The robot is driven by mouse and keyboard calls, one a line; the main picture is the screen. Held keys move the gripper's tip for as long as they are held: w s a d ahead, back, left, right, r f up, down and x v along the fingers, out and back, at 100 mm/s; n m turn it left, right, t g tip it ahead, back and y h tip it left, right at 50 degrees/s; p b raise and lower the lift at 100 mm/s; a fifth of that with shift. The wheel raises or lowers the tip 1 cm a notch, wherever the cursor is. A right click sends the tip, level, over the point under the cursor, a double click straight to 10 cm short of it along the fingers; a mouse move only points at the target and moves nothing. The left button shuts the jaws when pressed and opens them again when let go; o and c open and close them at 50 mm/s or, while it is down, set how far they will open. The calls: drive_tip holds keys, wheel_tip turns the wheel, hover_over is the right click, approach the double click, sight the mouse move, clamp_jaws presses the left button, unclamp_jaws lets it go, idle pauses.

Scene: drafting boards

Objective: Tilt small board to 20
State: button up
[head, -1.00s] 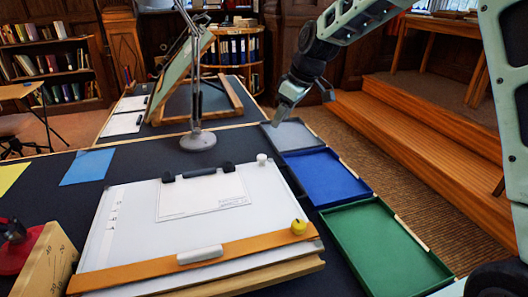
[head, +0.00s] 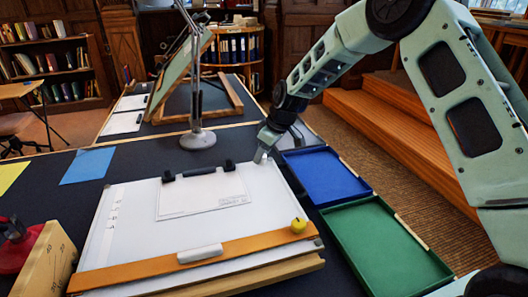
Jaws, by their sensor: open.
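A white drafting board (head: 120,215) lies almost flat in the foreground, with a sheet (head: 205,193) under two black clips and an orange straightedge (head: 150,271) along its near edge. A second, greenish board (head: 183,65) stands steeply tilted on a wooden frame at the back. I cannot tell for sure which one is the small board. My gripper (head: 261,157) is open, at the far right corner of the white board. It hides the small white knob there; I cannot tell whether it touches it. A wooden block with angle-like marks (head: 50,262) stands at the front left.
A lamp (head: 198,138) stands behind the white board. A blue tray (head: 325,175) and a green tray (head: 375,250) lie to its right. A red object (head: 15,250) is at far left.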

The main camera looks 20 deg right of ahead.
clamp_jaws()
drive_tip(key=s+r+t, duration=0.2)
drive_tip(key=s+r, duration=0.2)
drive_tip(key=r, duration=0.6)
drive_tip(key=shift+s+r+t, duration=0.25)
drive_tip(key=shift+r+t, duration=0.05)
drive_tip(key=shift+r, duration=0.05)
unclamp_jaws()
drive_tip(key=shift+r, duration=0.1)
